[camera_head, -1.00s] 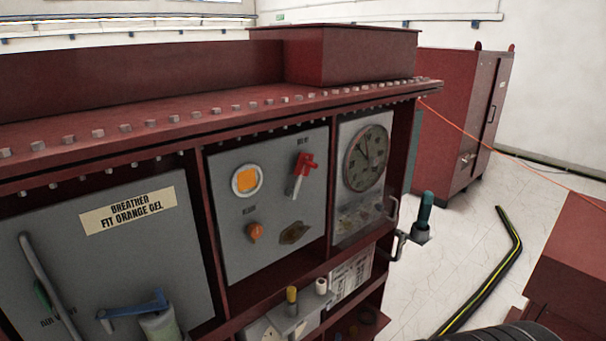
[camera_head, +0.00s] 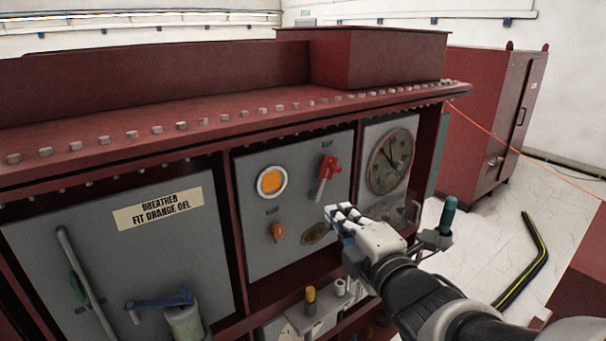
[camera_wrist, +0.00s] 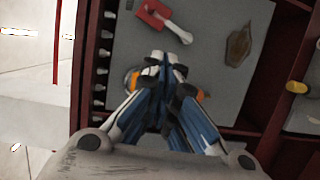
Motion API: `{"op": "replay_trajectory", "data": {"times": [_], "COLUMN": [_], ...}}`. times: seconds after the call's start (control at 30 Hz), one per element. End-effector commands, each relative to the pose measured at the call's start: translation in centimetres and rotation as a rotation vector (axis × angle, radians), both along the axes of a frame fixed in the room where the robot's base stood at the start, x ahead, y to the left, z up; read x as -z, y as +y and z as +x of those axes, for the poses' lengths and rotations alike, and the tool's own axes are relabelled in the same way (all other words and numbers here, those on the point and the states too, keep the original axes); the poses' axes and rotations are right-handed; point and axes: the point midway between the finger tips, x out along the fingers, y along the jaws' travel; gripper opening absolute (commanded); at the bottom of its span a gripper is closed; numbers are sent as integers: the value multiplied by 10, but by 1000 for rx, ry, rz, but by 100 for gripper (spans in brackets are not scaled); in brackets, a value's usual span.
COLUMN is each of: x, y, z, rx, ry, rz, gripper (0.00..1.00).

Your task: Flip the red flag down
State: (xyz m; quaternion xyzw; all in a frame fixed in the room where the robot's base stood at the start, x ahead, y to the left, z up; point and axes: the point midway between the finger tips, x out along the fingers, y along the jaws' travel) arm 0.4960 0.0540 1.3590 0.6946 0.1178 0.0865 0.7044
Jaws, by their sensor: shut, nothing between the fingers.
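The red flag (camera_head: 328,166) sits at the upper right of a grey panel (camera_head: 262,237), with a pale lever hanging down from it, slightly tilted. In the wrist view the red flag (camera_wrist: 153,14) and its pale lever (camera_wrist: 178,31) lie just beyond my fingertips. My gripper (camera_head: 340,212) is in front of the panel, below and slightly right of the flag in the head view. Its fingers are closed together and hold nothing. In the wrist view my gripper (camera_wrist: 160,60) partly covers an orange round part. I see no contact with the flag.
A round dial (camera_head: 390,161) is to the right. A red ledge with bolts (camera_head: 240,116) overhangs the panel. A teal-handled part (camera_head: 447,215) stands right of my gripper.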

Motion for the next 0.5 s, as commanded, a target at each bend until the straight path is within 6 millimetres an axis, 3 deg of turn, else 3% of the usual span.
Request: {"op": "replay_trajectory", "data": {"times": [0.2, 0.5], "x": [-9, -10], "y": [12, 13], "z": [1, 1], "rx": [-59, -63], "ry": [-90, -95], "rz": [-61, -64], "gripper": [0, 0]}}
